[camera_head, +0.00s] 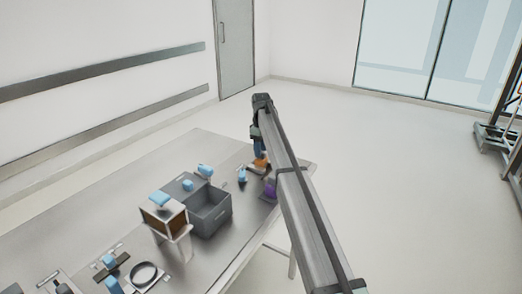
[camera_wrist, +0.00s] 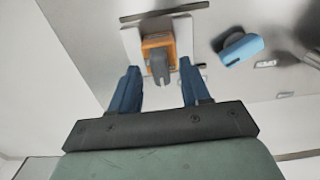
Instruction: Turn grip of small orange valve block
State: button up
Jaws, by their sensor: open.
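The small orange valve block (camera_wrist: 152,43) sits on a white base plate (camera_wrist: 131,42) at the top middle of the wrist view. A grey grip (camera_wrist: 160,68) stands out from its front. My gripper (camera_wrist: 160,80) is open, its two blue fingers apart, with the grey grip in line with the gap between them. Whether the fingers touch the block cannot be told. In the head view the orange block (camera_head: 261,163) is partly hidden behind my arm, near the table's far right corner, just below my gripper (camera_head: 258,149).
A light-blue handled part (camera_wrist: 240,48) stands right of the block in the wrist view. In the head view a grey bin (camera_head: 211,213), a box with a brown front (camera_head: 161,222) and a purple part (camera_head: 270,190) are on the metal table (camera_head: 192,146). The table's back left is clear.

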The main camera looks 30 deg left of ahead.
notch_tip(320, 180, up, 13)
dwell(0.5)
dwell(0.3)
